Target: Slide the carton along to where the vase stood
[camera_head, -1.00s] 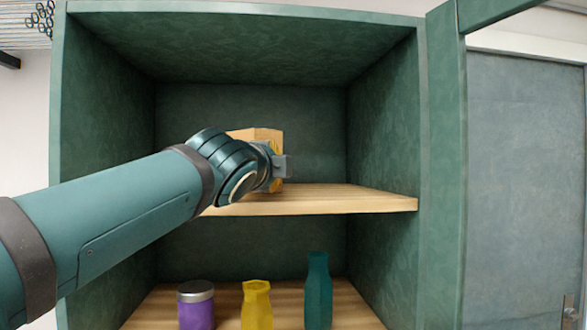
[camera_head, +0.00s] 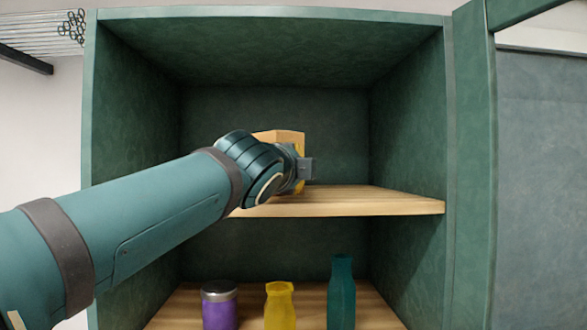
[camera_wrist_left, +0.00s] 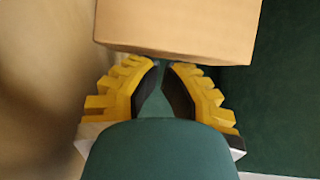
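The carton (camera_head: 282,136) is a light tan box on the upper shelf (camera_head: 350,201) of the green cabinet, mostly hidden behind my left gripper in the head view. In the left wrist view the carton (camera_wrist_left: 180,27) fills the top, with its lower edge at my fingertips; I cannot tell whether they touch. My left gripper (camera_wrist_left: 163,63) has its yellow fingers brought together at the tips, with nothing seen held between them. In the head view the gripper (camera_head: 301,168) is at the carton's near side. A teal vase-like bottle (camera_head: 341,295) stands on the lower shelf. My right gripper is out of view.
The lower shelf also holds a purple jar (camera_head: 219,308) with a grey lid and a yellow bottle (camera_head: 280,306). The upper shelf is clear to the right of my gripper, up to the cabinet's right wall (camera_head: 410,130). An open door (camera_head: 475,150) stands at right.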

